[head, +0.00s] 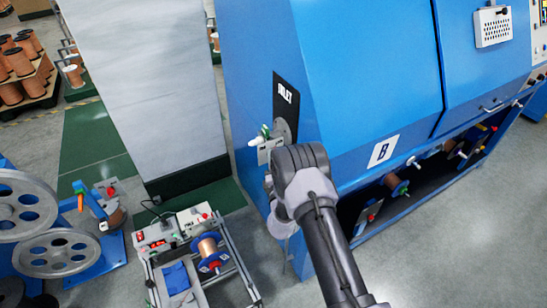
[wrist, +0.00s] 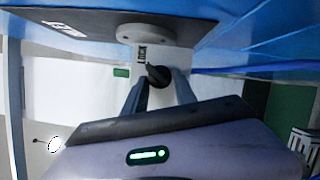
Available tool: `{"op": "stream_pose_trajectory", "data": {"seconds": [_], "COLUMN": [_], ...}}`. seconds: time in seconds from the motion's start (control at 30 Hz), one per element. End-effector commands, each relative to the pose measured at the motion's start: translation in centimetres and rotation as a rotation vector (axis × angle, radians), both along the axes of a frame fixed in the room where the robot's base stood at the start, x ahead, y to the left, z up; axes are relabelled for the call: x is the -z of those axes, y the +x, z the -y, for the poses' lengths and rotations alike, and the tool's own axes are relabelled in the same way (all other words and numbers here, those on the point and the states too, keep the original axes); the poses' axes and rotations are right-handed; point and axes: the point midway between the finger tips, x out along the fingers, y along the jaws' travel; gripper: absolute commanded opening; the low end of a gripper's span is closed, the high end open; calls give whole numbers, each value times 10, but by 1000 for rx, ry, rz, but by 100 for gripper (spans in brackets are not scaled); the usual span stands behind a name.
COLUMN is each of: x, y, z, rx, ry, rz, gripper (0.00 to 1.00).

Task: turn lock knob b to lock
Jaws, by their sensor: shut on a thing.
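The lock knob (wrist: 156,73) is small and black, on a light plate with the word LOCK (wrist: 142,55) printed beside it. In the wrist view my gripper (wrist: 159,82) has one finger on each side of the knob and is shut on it. The knob's exact pointing direction is hard to tell. In the head view my dark grey wrist (head: 300,170) is at the left end of the blue machine (head: 340,70) and hides the fingers and the knob. A panel with the letter B (head: 383,151) is on the machine's front.
A cart with a copper spool (head: 207,246) stands at lower left. Grey pulleys (head: 28,205) are at far left. Open floor lies at lower right.

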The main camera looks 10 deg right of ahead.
Motion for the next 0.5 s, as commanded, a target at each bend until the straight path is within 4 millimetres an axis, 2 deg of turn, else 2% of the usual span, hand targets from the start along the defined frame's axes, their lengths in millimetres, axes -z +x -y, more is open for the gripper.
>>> {"op": "stream_pose_trajectory", "data": {"seconds": [0.5], "x": [-2], "y": [0], "z": [0], "rx": [0], "ry": [137], "rz": [-44], "gripper": [0]}}
